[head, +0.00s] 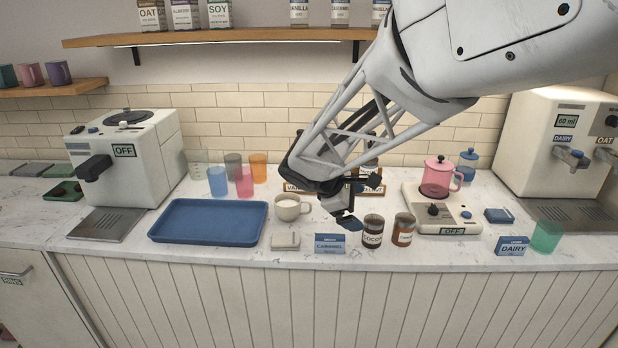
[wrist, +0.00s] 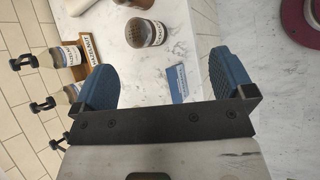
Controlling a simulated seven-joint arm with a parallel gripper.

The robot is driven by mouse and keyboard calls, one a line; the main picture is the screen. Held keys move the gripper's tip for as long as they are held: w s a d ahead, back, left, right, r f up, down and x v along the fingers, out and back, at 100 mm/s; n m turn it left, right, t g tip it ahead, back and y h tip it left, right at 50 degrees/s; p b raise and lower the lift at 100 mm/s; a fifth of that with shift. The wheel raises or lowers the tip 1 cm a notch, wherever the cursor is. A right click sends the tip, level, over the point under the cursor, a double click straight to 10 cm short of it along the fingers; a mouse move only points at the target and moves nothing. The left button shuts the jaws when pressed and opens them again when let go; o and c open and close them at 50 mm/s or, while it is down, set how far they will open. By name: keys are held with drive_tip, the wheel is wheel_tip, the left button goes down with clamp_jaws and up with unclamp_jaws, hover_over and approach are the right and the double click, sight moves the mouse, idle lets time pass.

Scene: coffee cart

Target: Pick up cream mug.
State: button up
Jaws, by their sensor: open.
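The cream mug (head: 287,211) stands upright on the counter in the head view, with its handle to the right and a pale inside. It is right of the blue tray. My gripper (head: 347,220) is above the counter to the right of the mug, apart from it. In the wrist view my gripper (wrist: 165,78) is open, with its two blue fingers spread and nothing between them but counter and a blue card. I cannot make out the mug in the wrist view.
A blue tray (head: 208,222) lies left of the mug, and a small pale block (head: 286,241) is in front. A caramel card (head: 330,244), a cocoa jar (head: 373,232) and another jar (head: 403,230) stand nearby. Colored cups (head: 244,182) stand behind the tray.

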drive_tip(key=w+a+f+n+t+h, duration=0.25)
drive_tip(key=w+a+f+n, duration=0.35)
drive_tip(key=w+a, duration=0.5)
drive_tip(key=n+t, duration=0.4)
drive_tip(key=n, duration=0.2)
approach(278, 206)
drive_tip(key=shift+y, duration=0.45)
drive_tip(key=x, duration=0.5)
drive_tip(key=shift+w+d+r, duration=0.1)
drive_tip(key=shift+w, duration=0.2)
drive_tip(key=shift+x, duration=1.3)
drive_tip(key=shift+d, duration=0.1)
drive_tip(key=shift+x, duration=2.55)
